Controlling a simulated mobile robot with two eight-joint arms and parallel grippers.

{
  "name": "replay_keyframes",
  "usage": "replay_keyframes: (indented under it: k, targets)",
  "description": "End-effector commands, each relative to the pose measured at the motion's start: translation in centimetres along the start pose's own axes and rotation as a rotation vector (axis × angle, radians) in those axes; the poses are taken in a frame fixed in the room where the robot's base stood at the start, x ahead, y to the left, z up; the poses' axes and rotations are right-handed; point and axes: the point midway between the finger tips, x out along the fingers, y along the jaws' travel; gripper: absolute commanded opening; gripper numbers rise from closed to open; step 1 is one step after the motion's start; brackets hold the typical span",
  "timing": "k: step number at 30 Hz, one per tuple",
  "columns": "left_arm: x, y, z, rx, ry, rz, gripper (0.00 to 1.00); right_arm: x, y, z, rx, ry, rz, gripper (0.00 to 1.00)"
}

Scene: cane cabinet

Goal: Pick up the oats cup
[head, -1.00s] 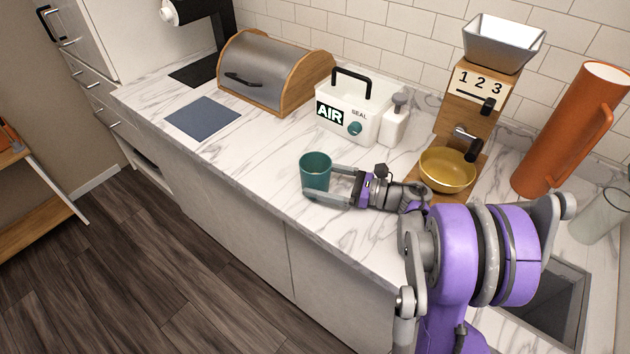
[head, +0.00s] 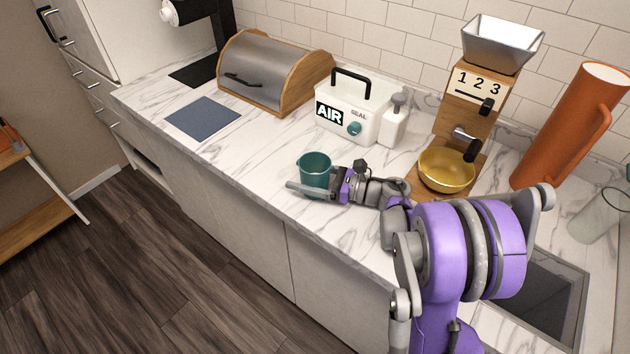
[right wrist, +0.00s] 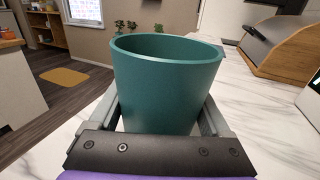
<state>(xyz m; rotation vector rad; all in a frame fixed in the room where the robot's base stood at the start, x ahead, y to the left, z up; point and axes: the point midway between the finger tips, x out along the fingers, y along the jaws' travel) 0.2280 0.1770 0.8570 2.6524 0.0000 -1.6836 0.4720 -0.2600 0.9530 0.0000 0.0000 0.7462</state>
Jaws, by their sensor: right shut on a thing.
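The oats cup is a plain teal-green cup (head: 315,168) near the front edge of the marble counter. It stands upright. My right gripper (head: 312,186) has its fingers on either side of the cup and is shut on it. In the right wrist view the same cup (right wrist: 167,80) fills the middle, with a grey finger against each side. Its inside is mostly hidden, so I cannot tell what it holds. I cannot tell whether its base touches the counter. My left gripper is not in view.
Behind the cup stand a white AIR box (head: 350,108), a white pump bottle (head: 394,122) and a wooden bread box (head: 262,72). A gold bowl (head: 446,172) sits under the dispenser (head: 470,100). An orange pitcher (head: 560,135) stands at right.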

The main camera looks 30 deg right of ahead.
Motion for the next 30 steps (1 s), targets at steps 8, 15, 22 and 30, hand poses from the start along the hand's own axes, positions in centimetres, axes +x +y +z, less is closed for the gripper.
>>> replay_keyframes:
  k: [8,15,22,30]
  targets:
    - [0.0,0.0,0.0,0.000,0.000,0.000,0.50,0.0,0.0,0.0,0.000,0.000,0.000,0.17]
    - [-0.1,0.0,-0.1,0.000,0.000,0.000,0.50,0.0,0.0,0.6,0.000,0.000,0.000,0.16]
    - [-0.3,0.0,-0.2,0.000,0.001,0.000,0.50,0.0,0.0,2.4,0.000,0.000,0.000,0.16]
    - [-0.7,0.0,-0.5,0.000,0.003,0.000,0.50,0.0,0.0,5.2,0.000,0.000,0.000,0.16]
